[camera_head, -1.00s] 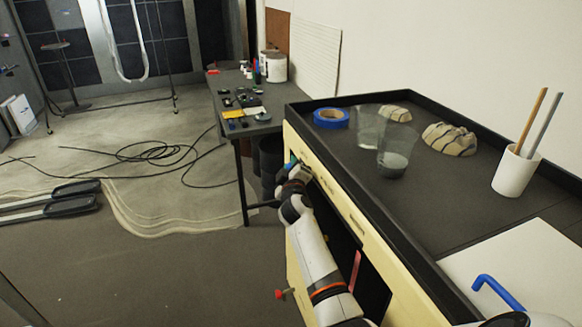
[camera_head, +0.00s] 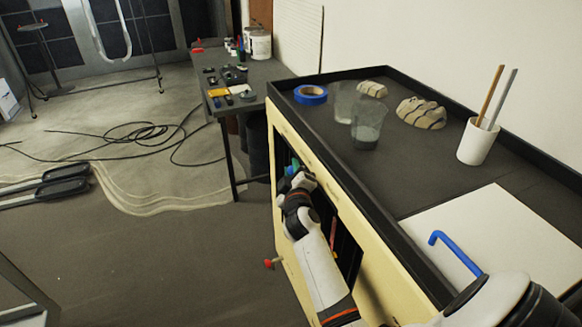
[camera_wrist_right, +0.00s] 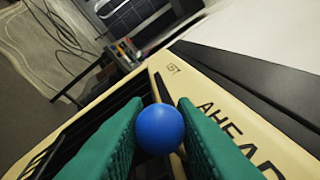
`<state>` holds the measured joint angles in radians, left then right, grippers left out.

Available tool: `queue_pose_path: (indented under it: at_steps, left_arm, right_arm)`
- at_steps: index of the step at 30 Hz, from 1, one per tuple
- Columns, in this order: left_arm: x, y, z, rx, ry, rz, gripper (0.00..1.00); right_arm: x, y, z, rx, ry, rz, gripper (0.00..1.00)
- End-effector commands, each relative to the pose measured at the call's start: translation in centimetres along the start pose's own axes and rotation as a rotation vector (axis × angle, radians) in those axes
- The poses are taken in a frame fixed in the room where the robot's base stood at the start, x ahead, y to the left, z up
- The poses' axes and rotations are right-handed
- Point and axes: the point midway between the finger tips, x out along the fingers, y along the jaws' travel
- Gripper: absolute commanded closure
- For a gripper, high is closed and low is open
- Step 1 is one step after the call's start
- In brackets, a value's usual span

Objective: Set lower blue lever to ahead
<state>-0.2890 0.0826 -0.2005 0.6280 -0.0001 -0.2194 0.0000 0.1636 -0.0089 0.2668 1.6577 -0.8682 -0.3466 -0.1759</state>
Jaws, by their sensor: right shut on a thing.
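A round blue knob (camera_wrist_right: 158,130), taken to be the lower blue lever's end, sits between the green fingers of my right gripper (camera_wrist_right: 157,112) in the right wrist view. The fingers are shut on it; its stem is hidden. The word AHEAD (camera_wrist_right: 236,135) is printed on the cream panel just right of the knob and partly covered by the right finger. My left gripper is not in view.
The cream cabinet (camera_head: 380,248) has a black-rimmed top with cups, blue tape (camera_head: 311,95) and a white pen holder (camera_head: 477,142). A bent blue handle (camera_head: 455,252) lies over a white board. A red knob (camera_head: 270,264) sticks out low at the cabinet front.

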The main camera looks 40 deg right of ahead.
Motion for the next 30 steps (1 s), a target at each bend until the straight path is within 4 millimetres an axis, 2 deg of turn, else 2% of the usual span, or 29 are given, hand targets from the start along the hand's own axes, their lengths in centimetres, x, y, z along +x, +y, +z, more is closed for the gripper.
queue_pose_path:
  at_steps: [1,2,5,6,14,17,20,30]
  left_arm:
    - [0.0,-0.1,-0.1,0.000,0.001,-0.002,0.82]
    - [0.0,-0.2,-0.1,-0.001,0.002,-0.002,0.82]
    - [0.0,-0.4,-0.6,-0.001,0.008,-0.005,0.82]
    - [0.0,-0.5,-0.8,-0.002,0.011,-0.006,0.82]
    - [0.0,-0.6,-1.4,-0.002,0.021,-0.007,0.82]
    - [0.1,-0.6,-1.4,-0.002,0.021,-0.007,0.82]
    - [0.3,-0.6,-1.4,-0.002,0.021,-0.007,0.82]
    - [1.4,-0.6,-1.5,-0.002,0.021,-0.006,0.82]
  right_arm:
    - [0.0,0.0,0.0,0.000,0.000,0.001,1.00]
    - [0.0,0.0,0.0,0.000,0.000,0.001,0.73]
    - [0.0,0.0,0.0,0.000,0.000,0.000,0.56]
    - [0.0,0.0,0.0,0.000,0.000,0.000,0.54]
    - [-0.1,0.0,0.0,0.000,0.000,0.000,0.54]
    - [-0.8,0.1,-0.1,0.000,0.000,0.001,0.54]
    - [-2.4,0.2,-0.1,-0.001,0.000,0.001,0.54]
    - [-9.4,0.2,-0.1,0.001,0.001,0.001,0.54]
